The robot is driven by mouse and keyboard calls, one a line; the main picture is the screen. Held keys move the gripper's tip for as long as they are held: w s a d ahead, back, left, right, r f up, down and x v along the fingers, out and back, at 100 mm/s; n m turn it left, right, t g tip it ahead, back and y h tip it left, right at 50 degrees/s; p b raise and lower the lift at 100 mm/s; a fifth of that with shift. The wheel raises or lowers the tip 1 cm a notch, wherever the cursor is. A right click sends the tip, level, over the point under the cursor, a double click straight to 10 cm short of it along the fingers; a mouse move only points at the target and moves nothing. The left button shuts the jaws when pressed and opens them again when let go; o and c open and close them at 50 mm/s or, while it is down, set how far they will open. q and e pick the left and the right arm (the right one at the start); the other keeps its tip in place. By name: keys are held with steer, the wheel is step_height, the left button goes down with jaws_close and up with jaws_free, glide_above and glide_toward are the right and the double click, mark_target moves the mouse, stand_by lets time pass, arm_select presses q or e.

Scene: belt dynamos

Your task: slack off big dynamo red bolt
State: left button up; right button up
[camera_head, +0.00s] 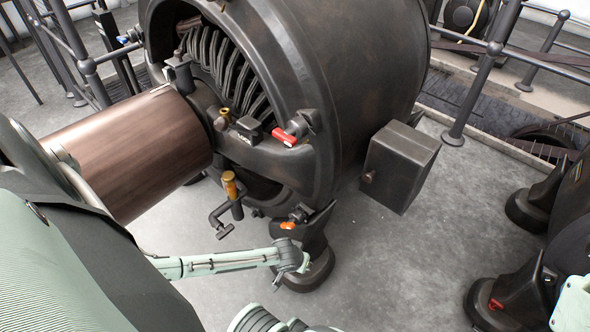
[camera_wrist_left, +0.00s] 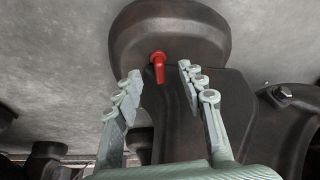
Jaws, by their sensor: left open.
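A red bolt (camera_wrist_left: 158,64) sticks out of a dark cast foot (camera_wrist_left: 170,28) in the left wrist view. My left gripper (camera_wrist_left: 159,71) is open, with one finger on each side of the bolt's line. I see no clear contact, and I cannot tell the depth between fingertips and bolt. In the head view my left gripper (camera_head: 287,274) is small, low at the foot of the big dynamo (camera_head: 345,75). That bolt is not clearly visible there. The dynamo also carries a red handle (camera_head: 285,138) and an orange handle (camera_head: 288,225). My right gripper is not in view.
A brown shaft drum (camera_head: 135,150) lies left of the dynamo. A dark box (camera_head: 399,165) juts from its right side. A second machine with a red bolt (camera_head: 495,304) on its foot stands at the right. Black railings (camera_head: 487,62) run behind. Grey floor (camera_head: 400,270) between the machines is clear.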

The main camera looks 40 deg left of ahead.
arm_select(q)
steer(key=a+v, duration=0.1)
steer(key=v, duration=0.8)
steer(key=shift+d, duration=0.5)
